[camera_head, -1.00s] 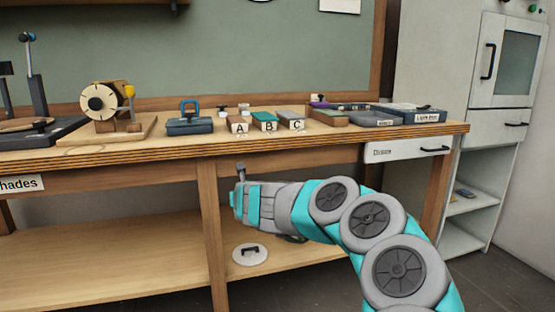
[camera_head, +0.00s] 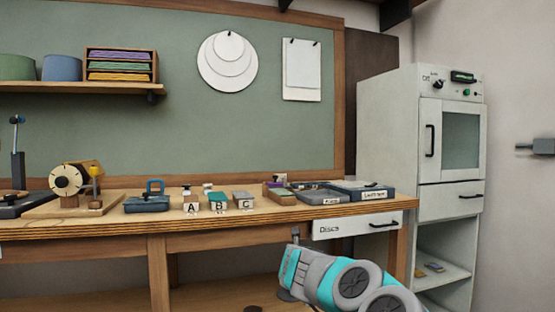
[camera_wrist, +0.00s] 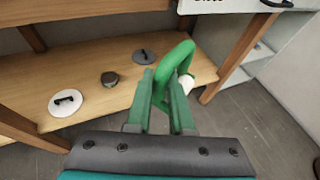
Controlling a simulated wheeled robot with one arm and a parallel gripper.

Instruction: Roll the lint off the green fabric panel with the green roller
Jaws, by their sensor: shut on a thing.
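The green roller (camera_wrist: 178,60) shows in the wrist view, with a curved green handle and a white roller end (camera_wrist: 187,83). My gripper (camera_wrist: 163,88) is shut on its handle, and the fingers hide part of it. In the head view my gripper (camera_head: 289,265) is low in front of the bench, below the bench top; the roller cannot be made out there. A small green-topped block marked B (camera_head: 217,199) stands on the bench between blocks A and C. No lint can be made out.
The wooden bench (camera_head: 110,229) carries a blue-handled box (camera_head: 148,202), a dial device (camera_head: 70,180) and grey trays (camera_head: 322,196). A Discs drawer (camera_head: 352,226) hangs under its right end. A grey cabinet (camera_head: 385,125) stands right. Lids (camera_wrist: 142,56) lie on the lower shelf (camera_wrist: 100,70).

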